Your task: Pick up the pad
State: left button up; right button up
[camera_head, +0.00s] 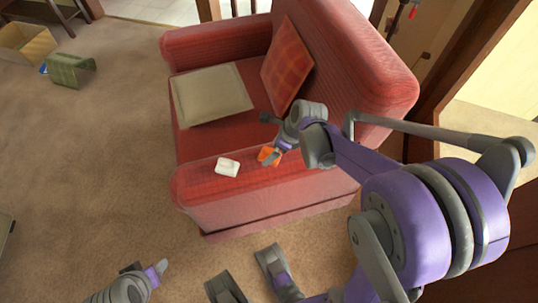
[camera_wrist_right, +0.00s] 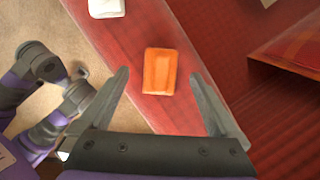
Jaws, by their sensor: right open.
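A small orange block (camera_head: 264,153), the likeliest pad, lies on the near armrest of the red sofa; it also shows in the right wrist view (camera_wrist_right: 161,71). My right gripper (camera_head: 268,138) is just above it, partly covering it in the head view. In the wrist view its two fingers (camera_wrist_right: 160,75) are spread wide, one on each side of the block, with clear gaps and nothing held. My left gripper (camera_head: 146,270) is low at the bottom left of the head view, away from the sofa; its jaws are unclear.
A small white object (camera_head: 228,167) lies on the same armrest, left of the orange block. The red sofa (camera_head: 230,198) carries a beige cushion (camera_head: 210,94) and an orange-red cushion (camera_head: 287,64). A cardboard box (camera_head: 28,43) and green item (camera_head: 72,70) stand far left on open carpet.

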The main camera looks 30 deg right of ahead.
jog(key=x, duration=0.3)
jog(key=shift+w+r+b, duration=0.1)
jog(key=shift+b, duration=0.25)
jog(key=shift+r, duration=0.1)
jog(key=shift+c, duration=0.3)
jog(key=c, duration=1.4)
